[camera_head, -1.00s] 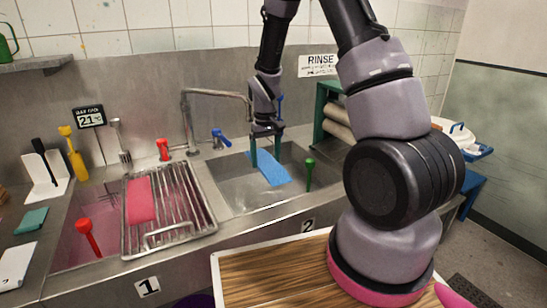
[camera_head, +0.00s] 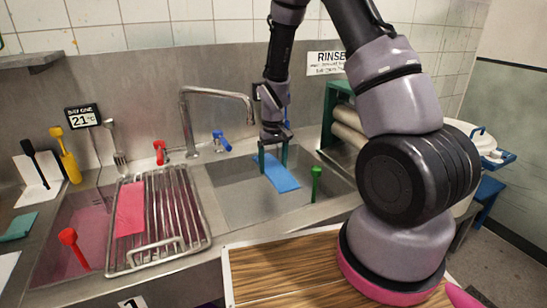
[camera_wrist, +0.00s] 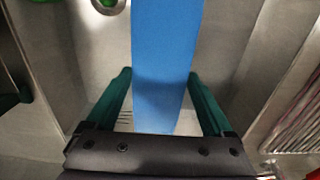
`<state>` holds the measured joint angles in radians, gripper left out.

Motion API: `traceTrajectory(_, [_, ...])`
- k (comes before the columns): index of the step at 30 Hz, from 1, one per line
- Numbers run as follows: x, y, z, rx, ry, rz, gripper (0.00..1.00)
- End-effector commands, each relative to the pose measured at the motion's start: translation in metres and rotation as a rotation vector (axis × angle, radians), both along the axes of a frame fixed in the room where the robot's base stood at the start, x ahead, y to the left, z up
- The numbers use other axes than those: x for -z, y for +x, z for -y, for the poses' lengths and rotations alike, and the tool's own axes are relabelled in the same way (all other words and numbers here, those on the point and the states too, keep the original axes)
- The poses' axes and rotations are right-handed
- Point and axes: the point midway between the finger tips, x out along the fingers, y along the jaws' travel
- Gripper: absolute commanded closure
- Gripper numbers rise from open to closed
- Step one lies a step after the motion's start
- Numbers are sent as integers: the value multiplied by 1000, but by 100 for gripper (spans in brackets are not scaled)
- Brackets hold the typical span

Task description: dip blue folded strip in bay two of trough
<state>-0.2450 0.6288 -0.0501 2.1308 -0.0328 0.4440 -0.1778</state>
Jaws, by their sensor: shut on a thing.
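My gripper (camera_head: 273,158) is over the right-hand basin, bay two (camera_head: 235,190), with its green fingers pointing down. It is shut on the blue folded strip (camera_head: 279,177), which slants down toward the lower right. In the wrist view the strip (camera_wrist: 165,55) runs between the two green fingers and up out of the picture. The strip's lower end looks low in the bay. I cannot tell whether it touches the bottom or any liquid. The trough (camera_head: 160,268) is grey metal with two bays side by side.
A wire rack (camera_head: 180,215) holding a pink strip (camera_head: 130,208) lies over the left bay of pink liquid (camera_head: 80,245). A green-handled plug or tool (camera_head: 316,183) stands at the right bay's front right. The faucet (camera_head: 185,130) arches behind. A wooden board (camera_head: 290,275) lies in front.

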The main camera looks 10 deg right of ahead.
Motion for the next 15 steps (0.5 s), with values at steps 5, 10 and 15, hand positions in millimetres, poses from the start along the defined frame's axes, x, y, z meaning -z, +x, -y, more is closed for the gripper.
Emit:
traceTrajectory(5, [19,0,0,0,0,-2,67])
traceTrajectory(10, [36,0,0,-1,0,-1,67])
traceTrajectory(15, [53,0,0,1,1,-1,67])
